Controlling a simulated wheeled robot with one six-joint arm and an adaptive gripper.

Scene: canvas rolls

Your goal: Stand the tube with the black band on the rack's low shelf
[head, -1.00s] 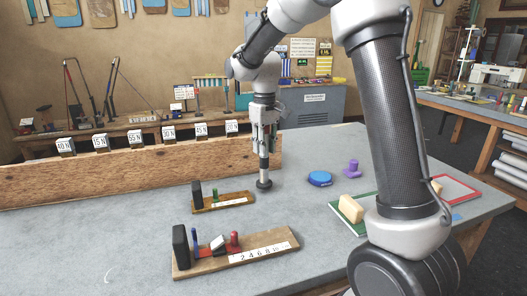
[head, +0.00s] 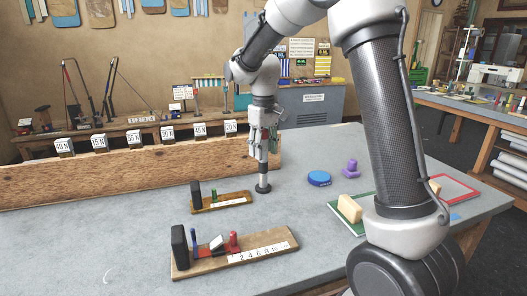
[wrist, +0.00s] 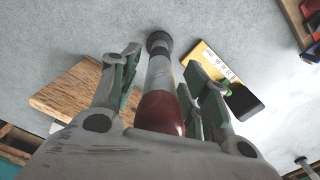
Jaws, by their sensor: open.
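A slim tube (head: 262,176) stands upright on the grey table in the head view, with a wide black foot at its lower end. In the wrist view the tube (wrist: 158,75) is pale grey, with a dark red near end and a black far end. My gripper (head: 264,150) is over the tube, pointing down. In the wrist view its two fingers (wrist: 160,65) are open, one on each side of the tube. I cannot tell whether either finger touches it. The tube's upper part is largely hidden by the gripper in the head view. I cannot clearly identify the rack's low shelf.
A long wooden board (head: 130,172) with labelled blocks stands behind. Two small wooden stands (head: 222,202) (head: 262,250) with black blocks lie left and in front. A blue disc (head: 319,179) and purple piece (head: 351,169) are to the right. A wooden piece (wrist: 75,95) shows in the wrist view.

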